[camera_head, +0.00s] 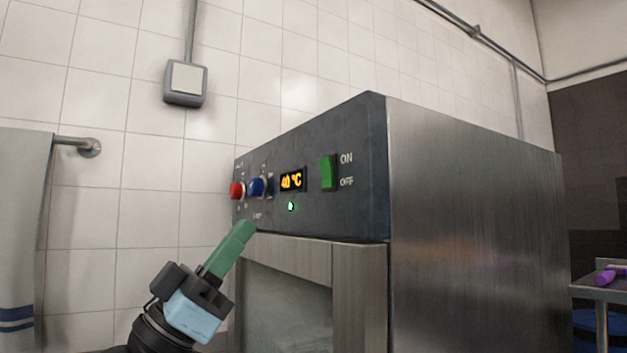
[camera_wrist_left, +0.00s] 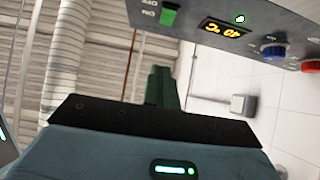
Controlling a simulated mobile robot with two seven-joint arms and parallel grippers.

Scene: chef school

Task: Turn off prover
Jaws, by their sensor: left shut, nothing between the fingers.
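The prover (camera_head: 470,210) is a steel cabinet with a dark control panel (camera_head: 350,222). The panel carries a green ON/OFF switch (camera_head: 328,172), a lit display (camera_head: 292,180) reading 40 °C, a lit green light (camera_head: 290,206), a blue knob (camera_head: 256,187) and a red knob (camera_head: 237,190). My left gripper (camera_head: 244,232) is shut and empty, its green fingers just below and in front of the panel's left part, apart from the switch. In the left wrist view the green switch (camera_wrist_left: 169,14) shows at the top, beyond the fingers (camera_wrist_left: 162,85). My right gripper is not in view.
A wall box (camera_head: 186,82) hangs on the tiled wall. A towel (camera_head: 25,230) hangs on a rail at the left. A table (camera_head: 603,292) with a purple item (camera_head: 608,275) stands at the right. The space in front of the panel's right part is clear.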

